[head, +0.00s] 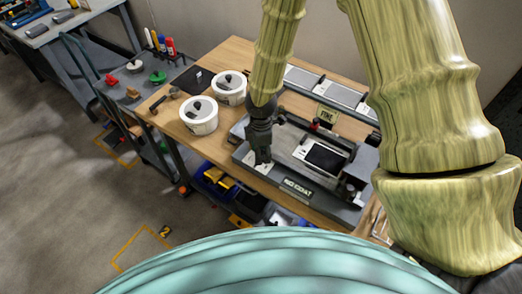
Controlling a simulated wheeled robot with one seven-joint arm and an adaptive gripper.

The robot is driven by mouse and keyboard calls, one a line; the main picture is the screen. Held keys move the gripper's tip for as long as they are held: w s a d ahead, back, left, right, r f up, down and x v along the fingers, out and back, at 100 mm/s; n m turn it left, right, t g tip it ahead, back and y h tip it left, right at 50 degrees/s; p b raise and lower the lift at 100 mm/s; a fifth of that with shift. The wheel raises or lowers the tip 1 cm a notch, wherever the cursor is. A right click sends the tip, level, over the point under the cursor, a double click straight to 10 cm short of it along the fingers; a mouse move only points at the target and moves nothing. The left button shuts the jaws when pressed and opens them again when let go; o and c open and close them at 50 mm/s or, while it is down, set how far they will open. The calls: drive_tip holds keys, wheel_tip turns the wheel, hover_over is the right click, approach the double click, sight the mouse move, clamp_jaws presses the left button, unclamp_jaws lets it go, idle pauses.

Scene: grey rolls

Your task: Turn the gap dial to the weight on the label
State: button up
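My gripper (263,154) points down over the left end of a grey machine (237,152) on the wooden table. Its fingertips are close to a small pale plate (258,168) on that end; whether they touch it cannot be told. I cannot make out the gap dial; it may be hidden by my gripper or too small. A dark plate (298,187) on the front seems to read "NO COAT". A dark-screened panel (325,157) lies on the machine.
Two white tubs (198,115) (229,87) stand left of the machine on the wooden table (228,53). A dark side bench (121,91) holds a green item (158,76) and several upright markers. Blue bins sit under the table. My arm covers the right side.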

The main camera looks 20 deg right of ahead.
drive_tip(key=shift+w, duration=0.15)
drive_tip(key=shift+r, duration=4)
